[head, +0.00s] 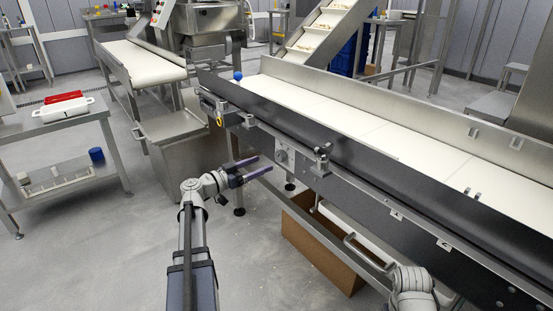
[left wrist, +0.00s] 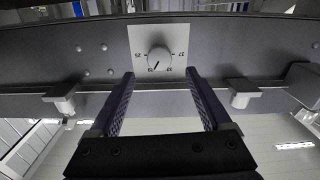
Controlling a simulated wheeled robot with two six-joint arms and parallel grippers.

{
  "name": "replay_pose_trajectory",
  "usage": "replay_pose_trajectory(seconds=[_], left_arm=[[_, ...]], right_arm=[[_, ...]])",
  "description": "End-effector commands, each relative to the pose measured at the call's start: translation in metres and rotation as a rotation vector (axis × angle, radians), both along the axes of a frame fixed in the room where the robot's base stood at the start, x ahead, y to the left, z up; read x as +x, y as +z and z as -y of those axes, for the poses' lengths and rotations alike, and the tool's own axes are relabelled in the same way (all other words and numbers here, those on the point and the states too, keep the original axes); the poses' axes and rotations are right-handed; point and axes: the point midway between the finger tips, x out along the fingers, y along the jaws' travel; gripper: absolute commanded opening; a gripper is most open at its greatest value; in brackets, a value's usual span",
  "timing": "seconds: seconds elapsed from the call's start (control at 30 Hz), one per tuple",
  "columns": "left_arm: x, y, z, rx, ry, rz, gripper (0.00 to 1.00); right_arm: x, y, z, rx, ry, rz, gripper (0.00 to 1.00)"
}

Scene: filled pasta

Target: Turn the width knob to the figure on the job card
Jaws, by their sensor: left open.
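The round grey width knob (left wrist: 159,58) sits on a light square plate (left wrist: 145,36) in the left wrist view. Its dark pointer line runs down and slightly left in that picture. Small figures stand left, right and below it, too small to read surely. In the head view the knob (head: 281,155) is on the conveyor's dark side. My left gripper (head: 259,166) is open, its purple fingers pointing at the knob. In the left wrist view the fingertips (left wrist: 159,76) are on either side of it, apart from it. I cannot make out a job card.
The conveyor's white belt (head: 350,122) runs above the knob. A clamp bracket (head: 322,158) juts out to the right of it. A cardboard box (head: 315,250) stands underneath. A side table (head: 50,124) with a red-and-white item is at left. The floor between is clear.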

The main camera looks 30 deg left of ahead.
Motion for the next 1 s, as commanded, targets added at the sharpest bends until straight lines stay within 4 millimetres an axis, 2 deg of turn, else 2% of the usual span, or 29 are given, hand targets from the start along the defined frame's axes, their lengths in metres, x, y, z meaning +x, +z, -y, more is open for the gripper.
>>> replay_pose_trajectory(seconds=[0.3,0.5,0.9,1.0], left_arm=[[0.043,0.000,0.018,-0.001,-0.004,-0.002,0.81],[0.064,-0.001,0.026,-0.001,-0.003,-0.002,0.81],[0.070,-0.001,0.030,-0.001,-0.002,-0.002,0.81],[0.070,-0.001,0.030,-0.001,-0.002,-0.002,0.72]], right_arm=[[0.000,0.000,0.000,0.000,0.000,0.000,0.00],[0.000,0.000,0.000,0.000,0.000,0.000,0.00],[0.000,0.000,0.000,0.000,0.000,0.000,0.00],[0.000,0.000,0.000,0.000,0.000,0.000,0.00]])
